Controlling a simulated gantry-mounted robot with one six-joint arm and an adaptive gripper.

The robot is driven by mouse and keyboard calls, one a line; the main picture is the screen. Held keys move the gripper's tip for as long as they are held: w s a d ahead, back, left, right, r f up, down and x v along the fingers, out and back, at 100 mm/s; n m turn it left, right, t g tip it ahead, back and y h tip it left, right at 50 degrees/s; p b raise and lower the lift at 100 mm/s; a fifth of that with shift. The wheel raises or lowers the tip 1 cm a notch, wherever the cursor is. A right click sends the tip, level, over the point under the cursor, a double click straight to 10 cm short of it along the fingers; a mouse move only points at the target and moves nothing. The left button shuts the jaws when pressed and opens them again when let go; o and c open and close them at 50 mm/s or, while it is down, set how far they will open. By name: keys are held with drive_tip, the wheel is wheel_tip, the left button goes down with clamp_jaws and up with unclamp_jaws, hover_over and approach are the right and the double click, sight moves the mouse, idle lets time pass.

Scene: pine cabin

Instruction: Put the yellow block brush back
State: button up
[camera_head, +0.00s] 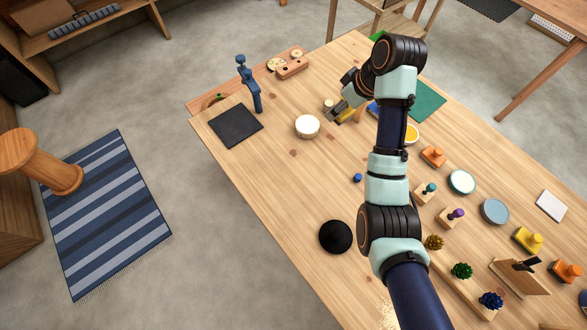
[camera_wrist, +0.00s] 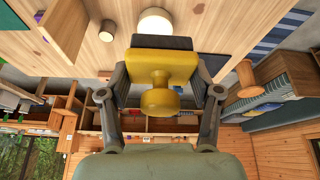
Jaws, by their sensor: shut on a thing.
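My gripper (camera_head: 343,106) is above the far half of the wooden table, just right of the white bowl (camera_head: 307,126). In the wrist view my gripper (camera_wrist: 160,92) has its two fingers closed on the sides of a yellow block brush (camera_wrist: 160,65). The brush has a yellow block, a round yellow knob facing the camera and a dark layer on its far side. In the head view the brush (camera_head: 346,114) is small and partly hidden by the gripper. Another yellow block with a knob (camera_head: 527,240) stands at the right part of the table.
Orange knobbed blocks (camera_head: 433,156), a blue-grey disc (camera_head: 495,211), a pale-rimmed green dish (camera_head: 461,182) and small coloured brushes crowd the right side. A black round thing (camera_head: 336,237), a dark mat (camera_head: 235,125) and a blue stand (camera_head: 250,83) are leftward. The table's left-middle is mostly clear.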

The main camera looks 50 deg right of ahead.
sight(327, 150)
drive_tip(key=shift+d+f, duration=0.1)
drive_tip(key=shift+f, duration=0.15)
wheel_tip(327, 150, down, 19)
drive_tip(key=b, duration=0.5)
drive_tip(key=shift+f+b, duration=0.2)
drive_tip(key=shift+b, duration=0.1)
drive_tip(key=shift+f, duration=0.2)
drive_tip(key=o, duration=1)
